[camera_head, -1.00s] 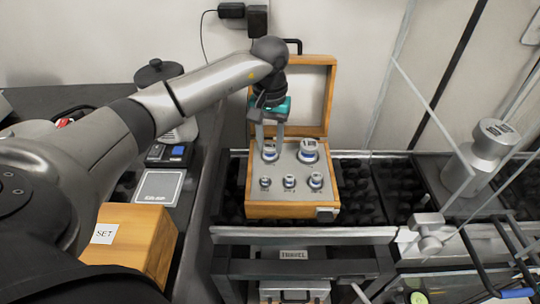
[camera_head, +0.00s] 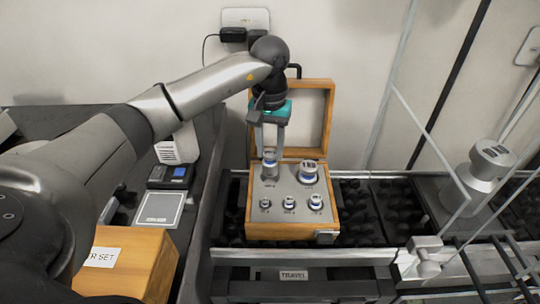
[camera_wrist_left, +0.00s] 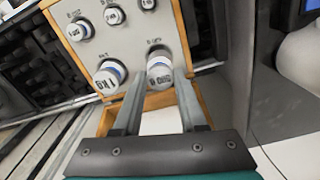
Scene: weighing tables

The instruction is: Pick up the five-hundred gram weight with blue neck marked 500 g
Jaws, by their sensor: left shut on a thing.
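The 500 g weight (camera_head: 270,168) is a silver cylinder with a blue neck at the back left of the open wooden weight case (camera_head: 248,205). Its top, marked 500 g, shows in the left wrist view (camera_wrist_left: 160,75). My left gripper (camera_head: 270,152) points down from above, its two fingers shut on the weight's head. The weight looks slightly raised in its hole, with more of its body showing than its neighbours. In the left wrist view the fingertips (camera_wrist_left: 158,80) lie on either side of it. My right gripper is not in view.
A larger 1 kg weight (camera_head: 308,172) stands close to the right, with three smaller weights in front. The open case lid (camera_head: 305,115) rises behind. A scale (camera_head: 158,208) and wooden box (camera_head: 125,262) are left; a big metal weight (camera_head: 486,165) is right.

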